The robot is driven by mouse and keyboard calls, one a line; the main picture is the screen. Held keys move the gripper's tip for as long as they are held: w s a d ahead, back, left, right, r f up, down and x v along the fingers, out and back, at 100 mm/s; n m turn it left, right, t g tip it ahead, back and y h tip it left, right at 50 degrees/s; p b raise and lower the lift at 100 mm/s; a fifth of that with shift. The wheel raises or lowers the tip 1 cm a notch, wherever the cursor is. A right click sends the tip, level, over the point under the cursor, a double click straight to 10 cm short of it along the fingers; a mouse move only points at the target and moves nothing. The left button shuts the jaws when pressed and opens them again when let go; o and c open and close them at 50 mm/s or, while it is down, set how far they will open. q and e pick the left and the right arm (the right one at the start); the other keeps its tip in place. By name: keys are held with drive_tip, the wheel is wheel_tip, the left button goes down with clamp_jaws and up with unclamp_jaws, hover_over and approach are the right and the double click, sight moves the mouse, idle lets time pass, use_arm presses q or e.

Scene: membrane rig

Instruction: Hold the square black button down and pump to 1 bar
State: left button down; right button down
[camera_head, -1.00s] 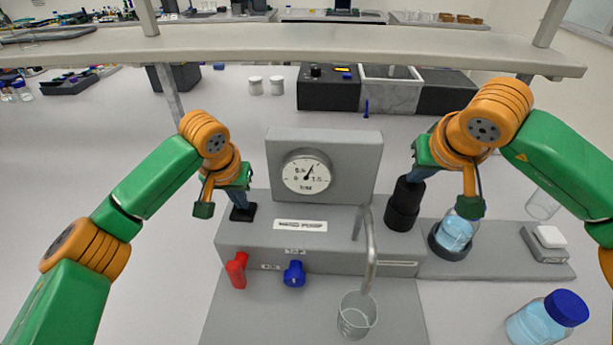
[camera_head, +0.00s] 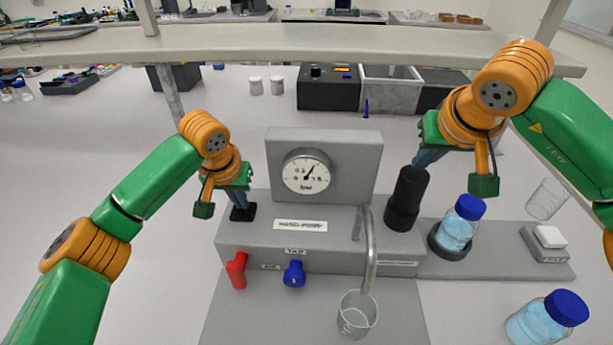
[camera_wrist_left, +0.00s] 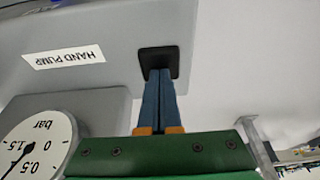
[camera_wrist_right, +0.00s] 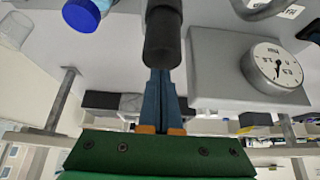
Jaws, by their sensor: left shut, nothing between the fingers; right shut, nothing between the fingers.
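The square black button (camera_head: 241,214) is at the left end of the grey hand pump block (camera_head: 232,238). My left gripper (camera_head: 239,205) is shut and empty, its fingertips down against the button, as the left wrist view also shows (camera_wrist_left: 159,72). The black pump knob (camera_head: 405,203) stands upright at the block's right end. My right gripper (camera_head: 416,167) is shut and empty, its fingertips at the top of the knob, apparently touching; the knob hides the tips in the right wrist view. The gauge (camera_head: 306,174) needle points up and slightly right, between 0.5 and 1.5 bar.
A red valve (camera_head: 237,270) and a blue valve (camera_head: 294,274) are on the block's front. A bent pipe (camera_head: 371,255) ends above a glass beaker (camera_head: 356,316). A blue-capped bottle (camera_head: 455,232) sits in a holder right of the knob; another (camera_head: 540,320) stands front right.

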use_arm(q)
drive_tip(key=shift+f, duration=0.15)
use_arm(e)
drive_tip(key=shift+r, duration=2)
